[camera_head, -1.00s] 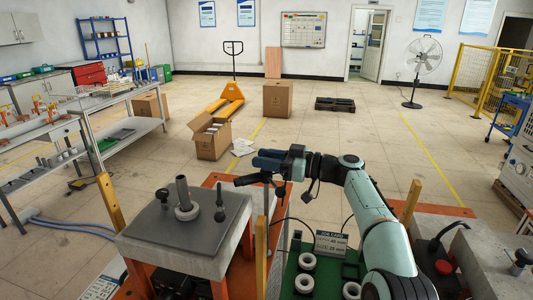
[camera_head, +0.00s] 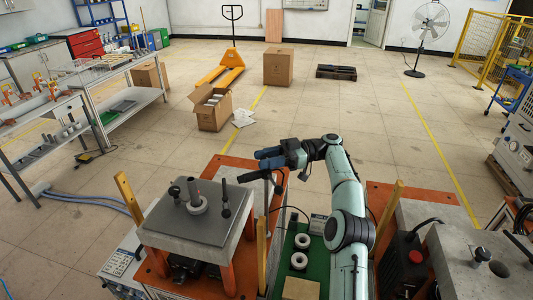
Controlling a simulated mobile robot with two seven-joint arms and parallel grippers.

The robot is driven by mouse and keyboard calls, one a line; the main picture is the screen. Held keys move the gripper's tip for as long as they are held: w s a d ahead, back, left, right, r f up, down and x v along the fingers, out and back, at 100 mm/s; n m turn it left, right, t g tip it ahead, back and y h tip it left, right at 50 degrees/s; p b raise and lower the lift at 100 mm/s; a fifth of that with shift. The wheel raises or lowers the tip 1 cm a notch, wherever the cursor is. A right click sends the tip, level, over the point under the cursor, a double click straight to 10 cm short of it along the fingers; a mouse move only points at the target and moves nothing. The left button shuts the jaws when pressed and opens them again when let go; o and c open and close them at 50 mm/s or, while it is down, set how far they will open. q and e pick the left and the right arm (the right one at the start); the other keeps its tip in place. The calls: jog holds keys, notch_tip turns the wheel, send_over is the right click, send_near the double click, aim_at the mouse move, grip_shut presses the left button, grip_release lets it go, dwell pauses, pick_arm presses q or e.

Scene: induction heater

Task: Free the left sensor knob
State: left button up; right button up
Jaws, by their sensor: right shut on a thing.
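The heater's grey plate (camera_head: 170,222) is at lower left. On it a pale ring (camera_head: 197,207) sits around a grey post. A short black knob (camera_head: 174,191) stands at the plate's left, upright. A taller black knob (camera_head: 226,198) stands at its right. My right gripper (camera_head: 266,158) is above and beyond the plate's right edge, apart from both knobs. It is shut on a dark handle-like thing (camera_head: 250,177), small and hard to make out. My left gripper is out of view.
Wooden posts (camera_head: 128,198) flank the heater. Several white rings (camera_head: 300,241) stand on a green board (camera_head: 283,270) right of it, under my right arm. A second grey unit (camera_head: 470,262) is at lower right. An open carton (camera_head: 212,117) stands on the floor beyond.

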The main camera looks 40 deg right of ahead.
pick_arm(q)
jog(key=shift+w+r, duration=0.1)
pick_arm(e)
jog(key=shift+r, duration=0.4)
jog(key=o, duration=1)
jog(key=shift+c, duration=0.2)
jog(key=shift+f, duration=0.15)
jog(key=shift+f, duration=0.1)
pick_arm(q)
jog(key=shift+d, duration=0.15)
